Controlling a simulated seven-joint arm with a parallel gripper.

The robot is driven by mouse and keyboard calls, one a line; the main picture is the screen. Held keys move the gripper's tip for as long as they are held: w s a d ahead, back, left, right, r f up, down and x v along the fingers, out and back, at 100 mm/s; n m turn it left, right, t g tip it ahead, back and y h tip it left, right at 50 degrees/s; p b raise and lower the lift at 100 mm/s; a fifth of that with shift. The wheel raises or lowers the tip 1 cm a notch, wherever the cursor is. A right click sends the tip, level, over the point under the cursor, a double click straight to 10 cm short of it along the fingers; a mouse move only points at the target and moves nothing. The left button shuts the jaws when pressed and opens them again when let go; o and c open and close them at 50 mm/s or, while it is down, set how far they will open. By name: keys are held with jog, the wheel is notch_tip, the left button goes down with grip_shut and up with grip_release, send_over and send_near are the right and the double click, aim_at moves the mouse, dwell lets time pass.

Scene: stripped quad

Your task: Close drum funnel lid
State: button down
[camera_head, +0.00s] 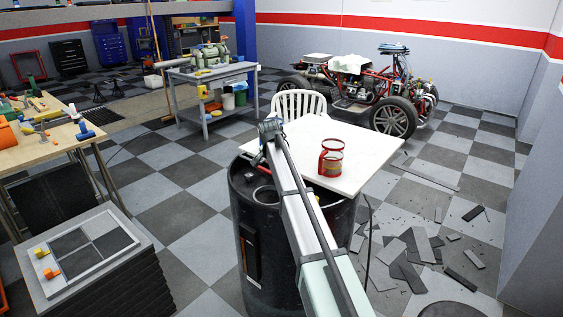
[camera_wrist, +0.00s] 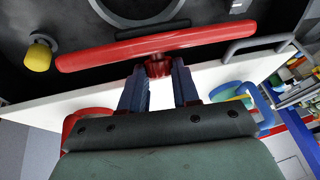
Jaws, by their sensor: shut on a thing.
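The black drum (camera_head: 285,270) stands in the middle of the head view, with my arm stretched across its top. A round grey-rimmed opening (camera_head: 263,195) shows on its top; I cannot make out the funnel lid there or its angle. My gripper (camera_wrist: 159,78) shows in the wrist view, its two blue fingers on either side of the red hub of a long red bar handle (camera_wrist: 105,55). The fingers are shut on this hub. A dark surface lies behind the bar. In the head view my arm's far end hides the fingertips.
A white table (camera_head: 365,140) adjoins the drum, with a red-framed container (camera_head: 331,158) on it and a white chair (camera_head: 300,103) behind. A yellow knob (camera_wrist: 38,55) shows in the wrist view. Dark broken pieces (camera_head: 420,245) litter the floor at right.

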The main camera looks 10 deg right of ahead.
jog(key=shift+s+a+f+t+h, duration=0.4)
jog(key=shift+s+a+t+h, duration=0.1)
jog(key=shift+s+a+t, duration=0.1)
jog(key=shift+s+a+f+t+h, duration=0.35)
jog(key=shift+s+a+t+h, duration=0.1)
jog(key=shift+s+t+h, duration=0.1)
jog(key=shift+n+t+h, duration=0.3)
jog(key=shift+t+h, duration=0.55)
jog(key=shift+t, duration=0.1)
jog(key=shift+s+a+f, duration=0.5)
jog(key=shift+a+f, duration=0.05)
jog(key=shift+f, duration=0.45)
jog(key=shift+s+a+f, duration=0.5)
jog(key=shift+a+f, duration=0.05)
jog(key=shift+f, duration=0.4)
jog(key=shift+s+a+f, duration=0.5)
jog(key=shift+a+f, duration=0.05)
jog(key=shift+f, duration=0.45)
jog(key=c, duration=0.8)
grip_release()
jog(key=shift+d+r, duration=0.1)
jog(key=v, duration=1.3)
jog(key=shift+s+a+r, duration=0.25)
